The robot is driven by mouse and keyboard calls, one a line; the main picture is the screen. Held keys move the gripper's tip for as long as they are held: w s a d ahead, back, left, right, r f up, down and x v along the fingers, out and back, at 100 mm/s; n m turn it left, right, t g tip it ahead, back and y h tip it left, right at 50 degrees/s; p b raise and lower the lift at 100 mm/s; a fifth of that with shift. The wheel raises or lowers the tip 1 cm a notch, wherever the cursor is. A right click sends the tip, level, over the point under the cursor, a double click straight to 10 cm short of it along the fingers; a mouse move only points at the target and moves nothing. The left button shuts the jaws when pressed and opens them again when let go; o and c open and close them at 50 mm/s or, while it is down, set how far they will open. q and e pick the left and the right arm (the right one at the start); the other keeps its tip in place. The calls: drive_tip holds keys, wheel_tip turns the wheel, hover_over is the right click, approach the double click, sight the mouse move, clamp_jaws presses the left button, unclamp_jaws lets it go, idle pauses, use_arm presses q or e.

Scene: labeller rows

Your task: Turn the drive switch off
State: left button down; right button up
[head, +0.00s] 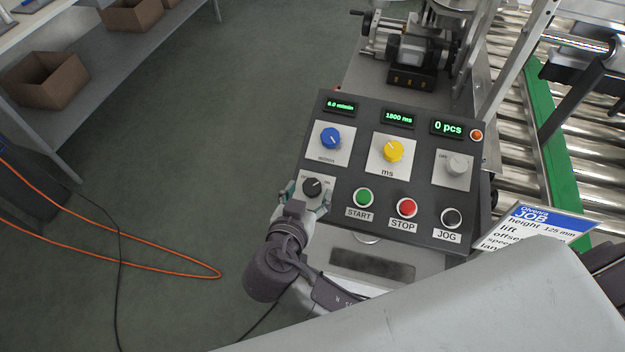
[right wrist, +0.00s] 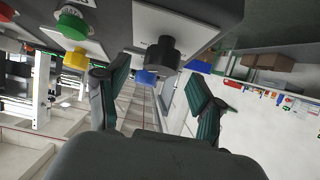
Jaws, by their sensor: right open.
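A black rotary switch (head: 312,187) sits on a pale plate at the lower left of the dark control panel (head: 350,215). Small lettering at its top corners is partly hidden and too small to read surely. My right gripper (head: 308,194) is open, with one finger on each side of this switch in the head view. In the right wrist view the black switch (right wrist: 161,56) shows ahead between the spread fingers (right wrist: 157,85). I cannot tell whether they touch it. My left gripper is not in view.
Nearby are a blue knob (head: 330,138), a yellow knob (head: 393,151), and green START (head: 364,197), red STOP (head: 407,208) and black JOG (head: 451,217) buttons. A job card (head: 545,225) stands right of the panel. A roller conveyor (head: 510,150) lies beyond.

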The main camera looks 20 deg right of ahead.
sight(311, 188)
drive_tip(key=shift+x, duration=1.8)
drive_tip(key=c, duration=1.1)
drive_tip(key=shift+p, duration=0.3)
drive_tip(key=shift+c, duration=0.2)
